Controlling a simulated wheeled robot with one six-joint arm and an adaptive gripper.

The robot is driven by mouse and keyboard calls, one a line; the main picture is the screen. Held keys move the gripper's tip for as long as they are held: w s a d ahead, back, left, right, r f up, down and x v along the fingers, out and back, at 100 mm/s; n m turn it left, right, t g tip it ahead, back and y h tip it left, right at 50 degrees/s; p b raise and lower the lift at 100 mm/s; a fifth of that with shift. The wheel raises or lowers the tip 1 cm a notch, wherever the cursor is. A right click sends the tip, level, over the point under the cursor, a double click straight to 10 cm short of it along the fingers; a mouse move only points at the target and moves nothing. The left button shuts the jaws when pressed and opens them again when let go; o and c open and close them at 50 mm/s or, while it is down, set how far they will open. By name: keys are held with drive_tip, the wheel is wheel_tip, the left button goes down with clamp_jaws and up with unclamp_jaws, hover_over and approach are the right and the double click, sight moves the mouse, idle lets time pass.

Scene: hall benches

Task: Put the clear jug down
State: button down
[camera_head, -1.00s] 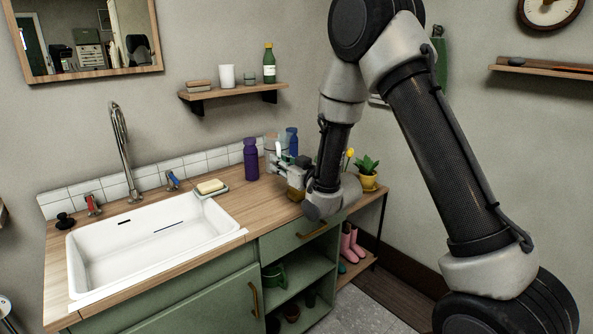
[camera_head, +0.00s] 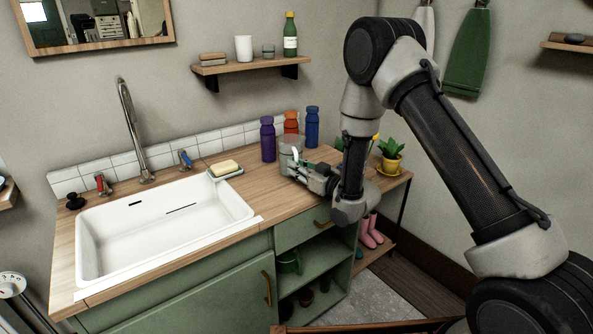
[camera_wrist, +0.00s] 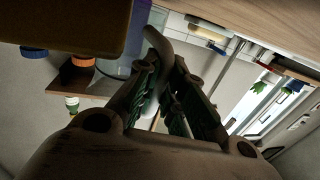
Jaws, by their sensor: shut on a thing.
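The clear jug (camera_head: 289,150) is a see-through vessel at the right part of the wooden counter, in front of the bottles. My gripper (camera_head: 301,166) is at its right side, low over the counter. In the wrist view, the fingers (camera_wrist: 166,80) are shut around the jug's grey curved handle (camera_wrist: 160,45). The jug's body shows in part beside the handle. Its base is hard to make out, so I cannot tell whether it touches the counter.
Purple (camera_head: 268,140), orange (camera_head: 291,123) and blue (camera_head: 312,128) bottles stand behind the jug. A potted plant (camera_head: 391,156) is right of my arm. A white sink (camera_head: 165,235) and a soap dish (camera_head: 226,172) lie left. Bare counter (camera_head: 250,190) lies in front.

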drive_tip(key=shift+f, duration=0.35)
drive_tip(key=shift+f, duration=0.1)
drive_tip(key=c, duration=1.5)
unclamp_jaws()
drive_tip(key=v, duration=1.2)
drive_tip(key=shift+r, duration=0.2)
